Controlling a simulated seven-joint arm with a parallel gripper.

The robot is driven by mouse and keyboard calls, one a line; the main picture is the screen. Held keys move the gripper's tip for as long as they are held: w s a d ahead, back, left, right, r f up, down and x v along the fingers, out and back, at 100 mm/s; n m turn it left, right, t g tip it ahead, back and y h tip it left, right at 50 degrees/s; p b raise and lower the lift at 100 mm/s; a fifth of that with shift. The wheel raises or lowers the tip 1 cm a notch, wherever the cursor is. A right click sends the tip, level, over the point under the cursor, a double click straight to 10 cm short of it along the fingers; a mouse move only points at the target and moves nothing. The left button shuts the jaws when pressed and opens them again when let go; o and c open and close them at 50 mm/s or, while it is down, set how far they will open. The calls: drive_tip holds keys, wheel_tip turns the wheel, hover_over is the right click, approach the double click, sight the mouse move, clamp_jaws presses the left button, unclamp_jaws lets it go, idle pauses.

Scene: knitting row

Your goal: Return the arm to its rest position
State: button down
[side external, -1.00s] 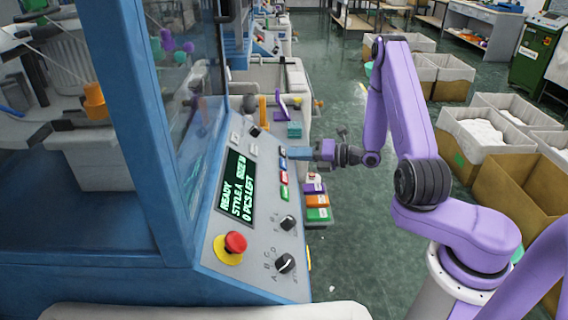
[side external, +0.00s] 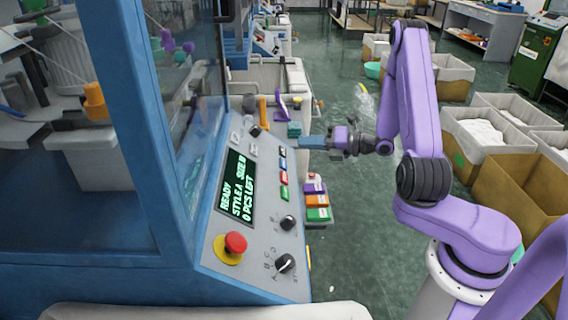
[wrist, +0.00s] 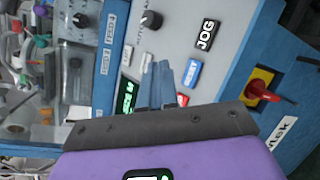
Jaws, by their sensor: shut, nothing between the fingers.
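My purple arm reaches from the right toward the machine's control panel (side external: 252,262). My gripper (side external: 300,142) has blue-grey fingers that point left, level with the panel's top right edge. The fingers look closed together and hold nothing. In the side view they appear apart from the panel's buttons. In the wrist view the gripper (wrist: 167,84) appears in front of the panel (wrist: 190,33), its two fingers side by side. The display (side external: 236,186) reads READY, STYLE A, 0 PCS LEFT; the size line is hard to read.
A red stop button (side external: 236,242) and black knobs (side external: 285,263) stick out of the panel. The blue machine frame (side external: 150,120) stands at left. Cardboard bins (side external: 480,138) line the right. Green floor (side external: 350,215) lies between the machine and my arm.

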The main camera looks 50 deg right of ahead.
drive_tip(key=shift+a, duration=0.1)
drive_tip(key=s+a+r+n+g+y, duration=0.25)
drive_tip(key=s+a+n+g, duration=0.25)
drive_tip(key=a+n+g, duration=0.35)
drive_tip(key=s+a+r+n+g+y, duration=0.1)
drive_tip(key=s+a+n+g+y, duration=0.4)
drive_tip(key=a+n, duration=0.55)
drive_tip(key=s+d+r+m+h, duration=0.1)
drive_tip(key=s+d+m+h, duration=0.2)
drive_tip(key=m, duration=1.5)
drive_tip(key=s+d+r+m+h, duration=0.1)
drive_tip(key=s+d+m+h, duration=0.2)
drive_tip(key=s+m+h, duration=0.8)
drive_tip(key=s+m, duration=0.5)
drive_tip(key=m, duration=0.2)
drive_tip(key=shift+s+r+g+h, duration=0.35)
drive_tip(key=shift+s+r, duration=0.05)
drive_tip(key=shift+d, duration=0.1)
